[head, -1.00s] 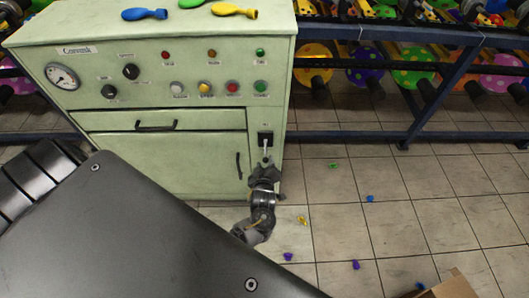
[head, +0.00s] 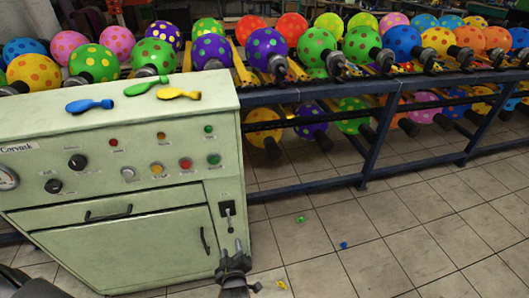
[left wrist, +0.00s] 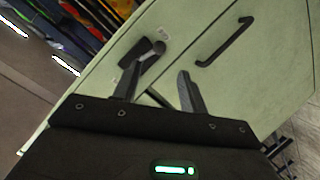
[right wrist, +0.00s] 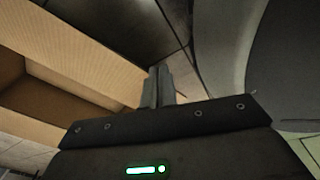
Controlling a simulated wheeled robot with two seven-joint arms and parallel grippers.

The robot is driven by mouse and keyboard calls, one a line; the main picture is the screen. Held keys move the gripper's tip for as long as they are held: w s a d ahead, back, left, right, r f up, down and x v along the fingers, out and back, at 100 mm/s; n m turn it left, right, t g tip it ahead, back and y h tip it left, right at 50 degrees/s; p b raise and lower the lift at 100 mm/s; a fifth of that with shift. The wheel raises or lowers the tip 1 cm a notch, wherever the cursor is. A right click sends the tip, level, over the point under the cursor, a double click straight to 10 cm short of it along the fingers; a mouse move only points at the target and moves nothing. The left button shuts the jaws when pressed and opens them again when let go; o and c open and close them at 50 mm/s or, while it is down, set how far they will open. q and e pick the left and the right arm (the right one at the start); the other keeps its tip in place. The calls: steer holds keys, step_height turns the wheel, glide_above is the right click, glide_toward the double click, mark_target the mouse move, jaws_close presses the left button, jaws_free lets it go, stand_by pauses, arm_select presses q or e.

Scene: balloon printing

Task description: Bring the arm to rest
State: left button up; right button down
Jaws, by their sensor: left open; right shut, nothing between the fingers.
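My left gripper (head: 232,246) is open and empty, low in front of the green machine (head: 150,245). Its two fingers point up, just below the lever switch (head: 228,209) on the machine's front right. In the left wrist view the open fingers (left wrist: 158,90) show in front of the machine's panel. The lever (left wrist: 158,47) on its dark plate shows beyond the left finger; I see no grip on it. My right gripper (right wrist: 158,86) shows only in the right wrist view, shut and empty, beside a cardboard box (right wrist: 105,65).
Blue, green and yellow balloons (head: 178,94) lie on the machine top. A dark rack (head: 375,100) of printed balloons stands behind and to the right. Small bits (head: 343,245) lie on the tiled floor (head: 400,230), which is otherwise clear. A drawer handle (head: 108,213) sticks out of the machine.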

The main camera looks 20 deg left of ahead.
arm_select(q)
steer(key=s+d+f+m+g+h, duration=0.1)
steer(key=s+d+f+m+h, duration=0.1)
steer(key=f+m, duration=0.3)
steer(key=s+d+f+m+g+h, duration=0.1)
steer(key=s+d+f+m+h, duration=0.2)
steer(key=f, duration=0.5)
steer(key=s+f+m+g+h+p, duration=0.1)
steer(key=s+f+m+g, duration=0.3)
steer(key=s+f, duration=0.5)
steer(key=s+a+f+m+g, duration=0.1)
steer(key=s+a+f, duration=0.2)
steer(key=s, duration=0.4)
steer(key=s+a+f+m+g+p, duration=0.1)
steer(key=s+a+f+g, duration=0.1)
steer(key=s, duration=0.6)
steer(key=s+a+f+m+g+p, duration=0.1)
steer(key=s+a+f, duration=0.3)
steer(key=s, duration=0.4)
steer(key=shift+s+m+g+h, duration=0.15)
steer(key=shift+m+g+h, duration=0.2)
steer(key=shift+g, duration=0.25)
arm_select(e)
steer(key=a+r, duration=0.1)
steer(key=s+a+r, duration=0.1)
steer(key=r, duration=0.1)
steer(key=shift+a, duration=0.4)
arm_select(q)
steer(key=shift+a, duration=0.1)
